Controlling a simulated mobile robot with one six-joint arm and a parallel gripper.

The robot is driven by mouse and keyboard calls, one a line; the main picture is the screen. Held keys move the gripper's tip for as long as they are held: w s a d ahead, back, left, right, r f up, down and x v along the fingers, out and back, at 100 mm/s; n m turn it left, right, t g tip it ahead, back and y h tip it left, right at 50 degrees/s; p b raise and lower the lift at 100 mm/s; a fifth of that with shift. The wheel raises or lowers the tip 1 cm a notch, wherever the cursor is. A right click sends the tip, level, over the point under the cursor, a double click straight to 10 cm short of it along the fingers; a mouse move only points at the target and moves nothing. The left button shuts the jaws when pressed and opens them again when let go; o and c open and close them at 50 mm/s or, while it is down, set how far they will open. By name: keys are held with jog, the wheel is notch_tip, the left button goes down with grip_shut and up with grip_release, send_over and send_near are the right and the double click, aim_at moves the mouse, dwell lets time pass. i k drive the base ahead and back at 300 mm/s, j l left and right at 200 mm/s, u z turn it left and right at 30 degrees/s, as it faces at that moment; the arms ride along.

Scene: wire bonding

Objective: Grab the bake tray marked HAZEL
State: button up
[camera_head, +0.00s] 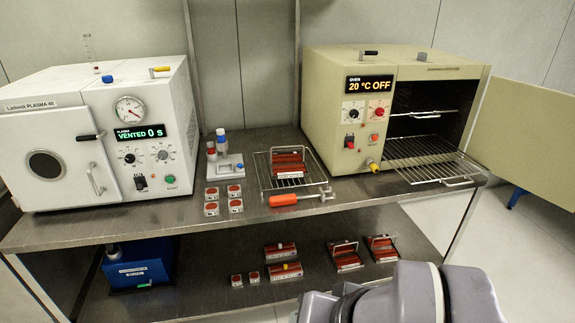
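No label that I can read as HAZEL shows in this view. A red bake tray with a handle and a pale front label (289,173) sits on a wire rack on the upper shelf, between the two machines. Two similar red handled trays stand on the lower shelf, a left one (346,264) and a right one (381,255). Their labels are too small to read. My arm's grey links show at the bottom right, in front of the lower shelf. My gripper is out of view.
The beige oven (328,122) stands open, its wire shelf (425,160) pulled out and its door (530,130) swung right. An orange-handled tool (284,200) lies at the bench's front edge. Small red boxes (234,191), a plasma machine (60,150) and a blue unit (140,264) stand left.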

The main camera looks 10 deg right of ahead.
aim_at(289, 164)
jog(key=i+l, duration=0.15)
jog(key=i, duration=0.35)
jog(key=i+l, duration=0.2)
jog(key=i, duration=0.25)
jog(key=i+l, duration=0.15)
jog(key=i, duration=0.35)
